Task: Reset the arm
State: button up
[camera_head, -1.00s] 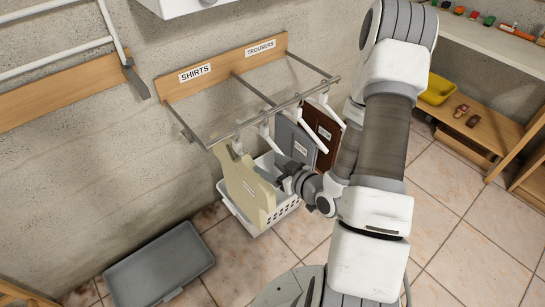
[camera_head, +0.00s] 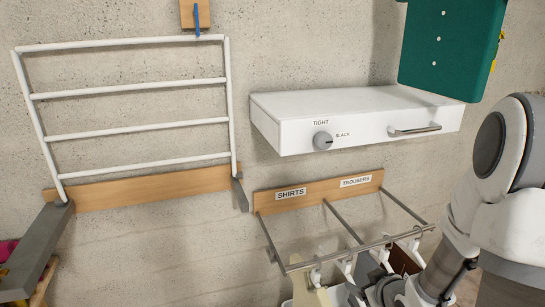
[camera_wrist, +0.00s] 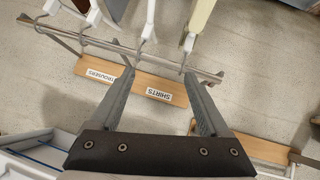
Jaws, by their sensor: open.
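My gripper (camera_wrist: 160,78) is open in the wrist view, its two grey fingers apart with nothing held between them. The fingers reach toward the metal rail (camera_wrist: 110,45) and its label board (camera_wrist: 138,84); I cannot tell whether they touch the rail. In the head view my gripper is low, near the hangers under the rail (camera_head: 350,254), and is partly cut off by the frame edge. A cream garment (camera_head: 305,297) hangs there, with a grey one and a brown one (camera_head: 404,260) to its right. The cream garment also shows in the wrist view (camera_wrist: 202,14).
A white box (camera_head: 345,112) with a knob and bar handle juts from the wall above the rail. A white drying rack (camera_head: 130,122) is on the left wall. A green panel (camera_head: 450,42) hangs upper right. Wall between rack and box is bare.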

jog(key=s+r+m+g+h+p, duration=0.1)
jog(key=s+r+p, duration=0.15)
jog(key=r, duration=0.55)
jog(key=s+r+m+g+h+p, duration=0.1)
jog(key=s+r+h, duration=0.15)
jog(key=r, duration=0.65)
jog(key=s+a+r+m+g+y+p, duration=0.1)
jog(key=s+a+r, duration=0.3)
jog(key=s, duration=0.4)
jog(key=s+a+r+m+g+y+p, duration=0.1)
jog(key=s+a+r, duration=0.3)
jog(key=s+r, duration=0.2)
jog(key=shift+s+a+r+m+g, duration=0.3)
jog(key=shift+s+a+r, duration=0.1)
jog(key=shift+s, duration=0.5)
jog(key=shift+y, duration=0.25)
jog(key=c, duration=0.5)
jog(key=shift+o, duration=0.2)
jog(key=shift+a, duration=0.15)
